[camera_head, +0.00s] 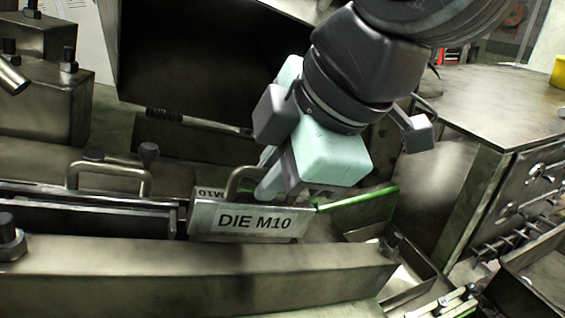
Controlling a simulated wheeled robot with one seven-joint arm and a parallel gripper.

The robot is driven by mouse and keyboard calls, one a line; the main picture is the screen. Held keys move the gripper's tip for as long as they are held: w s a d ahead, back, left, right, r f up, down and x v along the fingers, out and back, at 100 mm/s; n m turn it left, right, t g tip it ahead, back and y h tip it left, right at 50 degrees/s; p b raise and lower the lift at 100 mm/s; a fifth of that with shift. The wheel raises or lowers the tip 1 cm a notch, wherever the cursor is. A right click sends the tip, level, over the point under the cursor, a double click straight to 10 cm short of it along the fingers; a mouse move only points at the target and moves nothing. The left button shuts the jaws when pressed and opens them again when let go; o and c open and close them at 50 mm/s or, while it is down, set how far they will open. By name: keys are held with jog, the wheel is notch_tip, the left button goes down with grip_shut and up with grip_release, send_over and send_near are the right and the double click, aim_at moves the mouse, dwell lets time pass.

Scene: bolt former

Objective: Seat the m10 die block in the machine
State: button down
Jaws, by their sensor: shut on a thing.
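The die block (252,221) carries a plate reading "DIE M10" and has a curved metal handle on top. It is in the middle of the head view, behind the long front bar of the machine (200,268). My gripper (272,187) comes down from the upper right and is shut on the block's handle. The block looks slightly tilted in the picture. Its lower part is hidden behind the front bar, so I cannot tell whether it rests on the machine bed.
A second handle (110,172) stands on a dark-topped part left of the block. A green-edged plate (358,208) lies to its right. Bolts (8,232) stick up at the front bar's ends. A steel cabinet with hanging tools (500,105) stands at right.

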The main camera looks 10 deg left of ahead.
aim_at(263, 210)
jog(key=shift+s+a+f+b, duration=0.15)
jog(key=shift+a+f+b, duration=0.15)
jog(key=shift+f+b, duration=0.4)
jog(key=shift+s+a+f+b, duration=0.15)
jog(key=shift+a+f+b, duration=0.1)
jog(key=shift+f+b, duration=0.45)
jog(key=shift+s+a+f+b, duration=0.15)
jog(key=shift+a+f+b, duration=0.15)
jog(key=shift+f+b, duration=0.4)
dwell(1.7)
jog(key=shift+f, duration=0.1)
jog(key=c, duration=1.4)
grip_release()
jog(key=shift+s+f, duration=0.1)
jog(key=shift+f, duration=0.05)
jog(key=shift+d, duration=0.1)
jog(key=shift+s+f, duration=0.1)
jog(key=shift+f, duration=0.15)
jog(key=shift+c, duration=0.7)
